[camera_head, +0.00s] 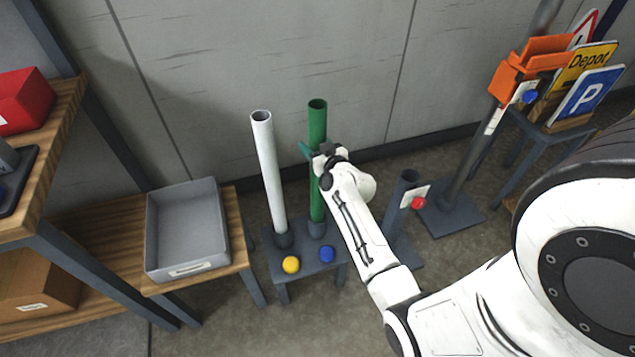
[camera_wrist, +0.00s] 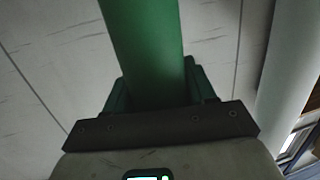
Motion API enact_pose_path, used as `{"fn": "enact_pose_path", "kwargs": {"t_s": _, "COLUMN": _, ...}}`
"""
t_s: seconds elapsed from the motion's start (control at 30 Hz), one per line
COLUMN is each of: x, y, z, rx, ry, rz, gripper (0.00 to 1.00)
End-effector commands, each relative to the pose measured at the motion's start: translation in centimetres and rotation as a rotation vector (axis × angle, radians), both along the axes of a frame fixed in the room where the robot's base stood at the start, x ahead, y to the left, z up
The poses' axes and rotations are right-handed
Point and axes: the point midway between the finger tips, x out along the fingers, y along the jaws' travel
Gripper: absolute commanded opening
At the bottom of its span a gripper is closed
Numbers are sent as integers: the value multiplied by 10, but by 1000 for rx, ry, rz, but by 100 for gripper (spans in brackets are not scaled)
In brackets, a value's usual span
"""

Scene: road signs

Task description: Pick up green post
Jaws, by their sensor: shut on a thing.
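The green post (camera_head: 317,125) is a tall open-topped tube. It stands upright in a dark socket on a small grey stand (camera_head: 298,262), to the right of a white post (camera_head: 268,165). My gripper (camera_head: 312,152) reaches it from the right at upper-middle height and is shut on it. In the wrist view the green post (camera_wrist: 147,45) fills the space between the two green jaws of my gripper (camera_wrist: 160,92). The white post (camera_wrist: 292,60) shows at the right edge there. The part of the post behind my gripper is hidden.
A yellow ball (camera_head: 291,264) and a blue ball (camera_head: 327,254) sit on the stand's front. A grey bin (camera_head: 187,267) stands on a wooden shelf to the left. A short dark socket post (camera_head: 407,190) and a signpost (camera_head: 470,155) stand to the right. The wall is close behind.

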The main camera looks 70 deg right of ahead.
Motion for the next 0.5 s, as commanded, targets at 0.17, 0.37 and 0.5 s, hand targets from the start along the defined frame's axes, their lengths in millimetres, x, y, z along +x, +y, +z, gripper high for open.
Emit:
{"fn": "enact_pose_path", "kwargs": {"t_s": 0.17, "x": 0, "y": 0, "z": 0, "rx": 0, "ry": 0, "rz": 0, "gripper": 0}}
{"fn": "enact_pose_path", "kwargs": {"t_s": 0.37, "x": 0, "y": 0, "z": 0, "rx": 0, "ry": 0, "rz": 0, "gripper": 0}}
{"fn": "enact_pose_path", "kwargs": {"t_s": 0.5, "x": 0, "y": -1, "z": 2, "rx": -3, "ry": -3, "rz": -1, "gripper": 0}}
